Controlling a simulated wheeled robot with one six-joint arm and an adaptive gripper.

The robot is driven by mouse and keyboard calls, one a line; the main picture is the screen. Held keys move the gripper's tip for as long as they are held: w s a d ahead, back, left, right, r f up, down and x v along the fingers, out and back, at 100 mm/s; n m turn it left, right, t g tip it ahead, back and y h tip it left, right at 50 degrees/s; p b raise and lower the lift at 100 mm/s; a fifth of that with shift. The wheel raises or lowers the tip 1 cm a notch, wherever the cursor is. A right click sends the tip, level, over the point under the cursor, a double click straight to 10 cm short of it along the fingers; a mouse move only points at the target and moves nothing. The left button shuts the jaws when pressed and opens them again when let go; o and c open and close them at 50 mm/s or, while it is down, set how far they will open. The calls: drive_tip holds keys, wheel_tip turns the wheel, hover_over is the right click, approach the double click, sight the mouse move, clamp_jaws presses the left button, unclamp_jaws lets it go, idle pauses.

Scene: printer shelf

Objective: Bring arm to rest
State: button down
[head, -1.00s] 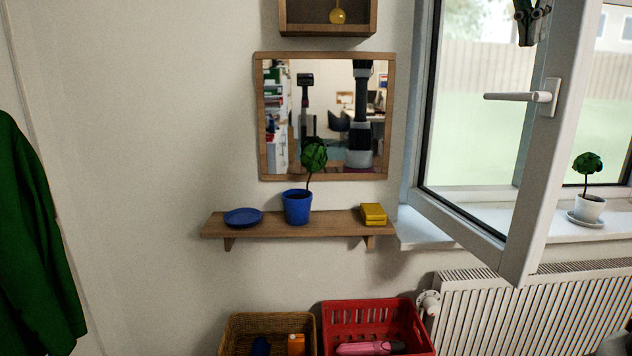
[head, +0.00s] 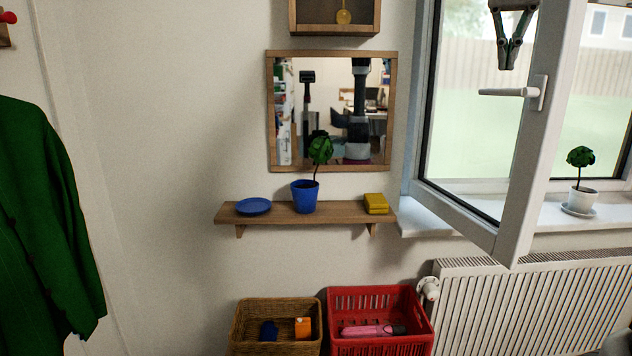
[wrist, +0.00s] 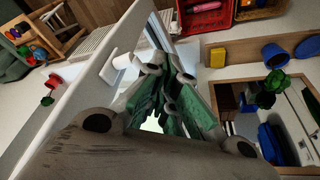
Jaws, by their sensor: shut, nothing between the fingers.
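My gripper (head: 506,66) hangs at the top right of the head view, fingers pointing down, in front of the open window. It is shut and empty, and most of my arm is out of frame. In the wrist view its green fingers (wrist: 172,105) meet in the middle of the picture. The white window frame passes close beside the fingers there; I cannot tell the exact gap.
The open window sash (head: 528,150) with its handle (head: 510,92) stands out into the room near my gripper. A wooden shelf (head: 340,214) holds a blue plate, a potted plant and a yellow box. Below are a wicker basket (head: 240,325), a red crate (head: 428,325) and a radiator (head: 530,305).

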drive_tip(key=s+f+n+y, duration=0.1)
drive_tip(key=s+f+n, duration=0.15)
drive_tip(key=f, duration=0.55)
drive_tip(key=s+f+n+y, duration=0.1)
drive_tip(key=s+f+n, duration=0.15)
drive_tip(key=f, duration=0.45)
drive_tip(key=s+d+f+n+t, duration=0.1)
drive_tip(key=s+f, duration=1.2)
drive_tip(key=s, duration=0.1)
drive_tip(key=shift+s+d+f, duration=0.15)
drive_tip(key=shift+d+f, duration=0.15)
drive_tip(key=shift+f, duration=0.1)
